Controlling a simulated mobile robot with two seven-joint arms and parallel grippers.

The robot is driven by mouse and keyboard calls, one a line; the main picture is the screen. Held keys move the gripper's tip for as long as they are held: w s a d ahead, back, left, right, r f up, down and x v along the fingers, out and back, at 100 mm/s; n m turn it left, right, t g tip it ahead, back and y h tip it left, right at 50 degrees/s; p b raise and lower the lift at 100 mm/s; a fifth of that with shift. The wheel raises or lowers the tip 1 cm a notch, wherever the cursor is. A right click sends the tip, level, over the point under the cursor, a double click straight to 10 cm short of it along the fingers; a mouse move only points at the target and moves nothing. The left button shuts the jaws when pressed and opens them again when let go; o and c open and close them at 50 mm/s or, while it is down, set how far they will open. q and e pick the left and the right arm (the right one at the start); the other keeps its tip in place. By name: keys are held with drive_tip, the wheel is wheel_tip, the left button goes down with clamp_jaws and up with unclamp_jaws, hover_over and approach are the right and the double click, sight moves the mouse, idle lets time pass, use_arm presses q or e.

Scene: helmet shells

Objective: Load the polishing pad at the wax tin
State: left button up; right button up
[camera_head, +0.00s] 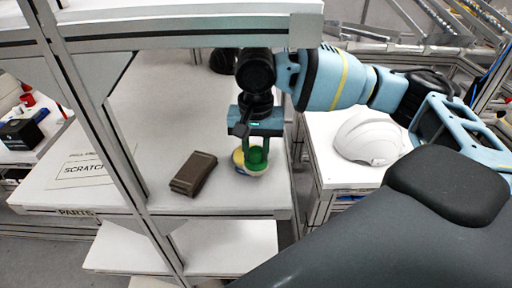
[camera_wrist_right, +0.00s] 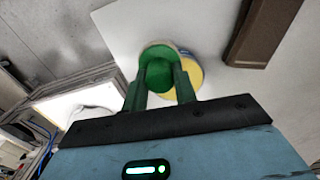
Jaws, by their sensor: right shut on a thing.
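My right gripper (camera_head: 256,148) reaches down over the shelf and is shut on a round green polishing pad (camera_head: 257,160). The pad also shows between the fingers in the right wrist view (camera_wrist_right: 153,55). The wax tin (camera_head: 238,158), round with yellow wax, stands on the white shelf directly at the pad. In the right wrist view the pad covers much of the tin (camera_wrist_right: 192,77), and only a yellow part and its rim show. I cannot tell whether the pad touches the wax. My left gripper is not in view.
A brown block (camera_head: 194,173) lies on the shelf left of the tin. A sheet marked SCRATCH (camera_head: 84,171) lies farther left, behind a grey post (camera_head: 97,125). A white helmet shell (camera_head: 368,138) sits on another table to the right. An upper shelf (camera_head: 190,25) overhangs.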

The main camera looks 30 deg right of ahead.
drive_tip(key=shift+f, duration=0.45)
idle(1.2)
